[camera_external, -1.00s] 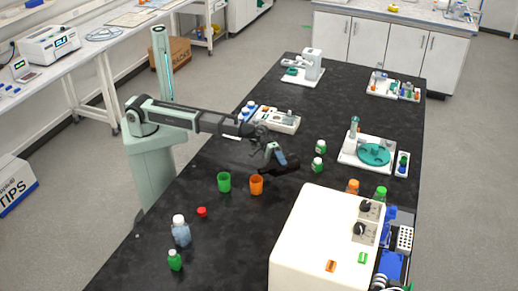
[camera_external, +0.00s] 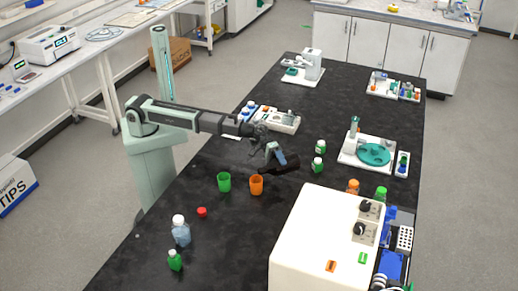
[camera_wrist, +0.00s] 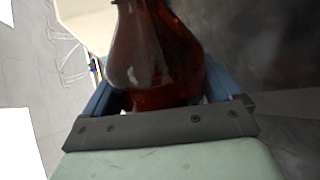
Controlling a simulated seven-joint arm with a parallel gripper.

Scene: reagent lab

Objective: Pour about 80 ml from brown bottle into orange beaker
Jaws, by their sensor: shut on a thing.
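My gripper (camera_external: 275,154) is shut on the brown bottle (camera_external: 284,164), which looks dark in the external view. The bottle is tilted close to horizontal, above and just right of the orange beaker (camera_external: 256,185). Its lower left end is near the beaker's rim; no stream of liquid can be made out. In the wrist view the brown bottle (camera_wrist: 155,60) fills the space between the jaws, with reddish-brown glass. The orange beaker stands upright on the black bench; its contents cannot be seen.
A green beaker (camera_external: 224,182) stands just left of the orange one. A red cap (camera_external: 202,212), a clear bottle (camera_external: 181,231) and a green bottle (camera_external: 175,260) are nearer the front. A large white machine (camera_external: 325,240) stands at right. Small green bottles (camera_external: 319,164) stand behind.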

